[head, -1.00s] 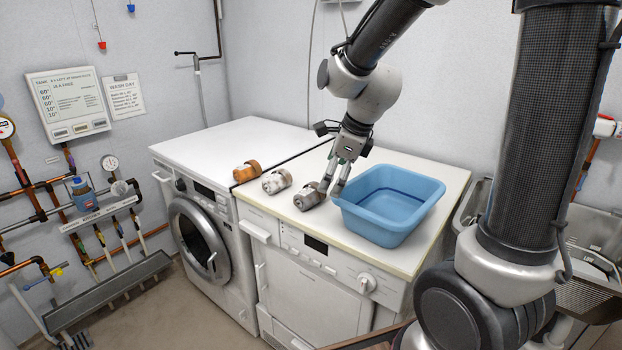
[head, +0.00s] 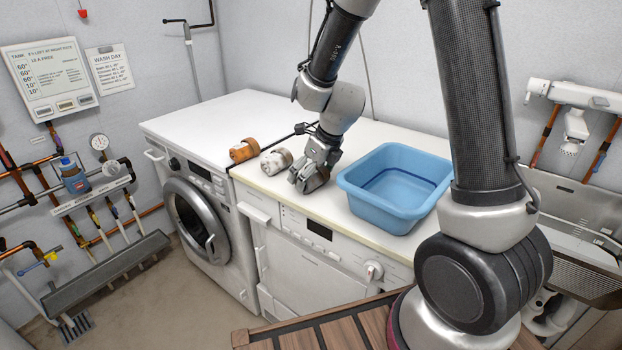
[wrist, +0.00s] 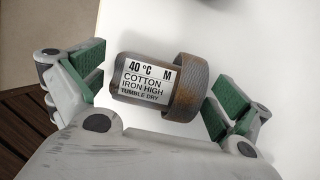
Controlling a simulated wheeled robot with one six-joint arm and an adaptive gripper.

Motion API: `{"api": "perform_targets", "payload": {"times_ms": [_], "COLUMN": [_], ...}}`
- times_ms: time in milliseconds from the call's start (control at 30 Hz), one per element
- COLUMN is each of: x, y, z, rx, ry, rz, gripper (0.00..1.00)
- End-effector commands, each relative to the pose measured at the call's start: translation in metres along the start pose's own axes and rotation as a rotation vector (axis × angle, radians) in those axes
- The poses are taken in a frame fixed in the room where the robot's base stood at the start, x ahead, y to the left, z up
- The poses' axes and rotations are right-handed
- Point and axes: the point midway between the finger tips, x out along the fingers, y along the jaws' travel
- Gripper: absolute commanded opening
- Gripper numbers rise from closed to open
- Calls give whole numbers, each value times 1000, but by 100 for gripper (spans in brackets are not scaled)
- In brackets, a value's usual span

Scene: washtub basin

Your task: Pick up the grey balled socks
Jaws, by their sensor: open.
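The grey balled socks (wrist: 140,82) are a grey-brown roll with a thicker cuff at the right and a white label reading 40 °C, cotton, iron high, tumble dry. They lie on the white machine top. My gripper (wrist: 158,90) is open, with a green-padded finger beyond each end of the roll in the wrist view. The pads look clear of the socks. In the head view my gripper (head: 309,186) is down over the socks and hides most of them.
A white roll (head: 276,161) and an orange-brown roll (head: 244,150) lie to the left of my gripper. A blue basin (head: 374,210) stands close on its right. The worktop's front edge is near. The white top behind the rolls is clear.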

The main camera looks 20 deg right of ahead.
Motion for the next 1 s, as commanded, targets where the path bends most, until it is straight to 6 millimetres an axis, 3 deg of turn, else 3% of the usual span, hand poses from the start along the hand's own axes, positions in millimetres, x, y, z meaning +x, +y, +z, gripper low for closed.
{"api": "perform_targets", "payload": {"times_ms": [167, 433, 767, 1000], "x": [0, 0, -3, -41], "y": [0, 0, 0, 0], "z": [0, 0, 2, 18], "rx": [0, 0, -1, -3], "ry": [-1, -1, -2, -8], "rz": [0, 0, 0, -2], "gripper": [100, 55, 55, 55]}}
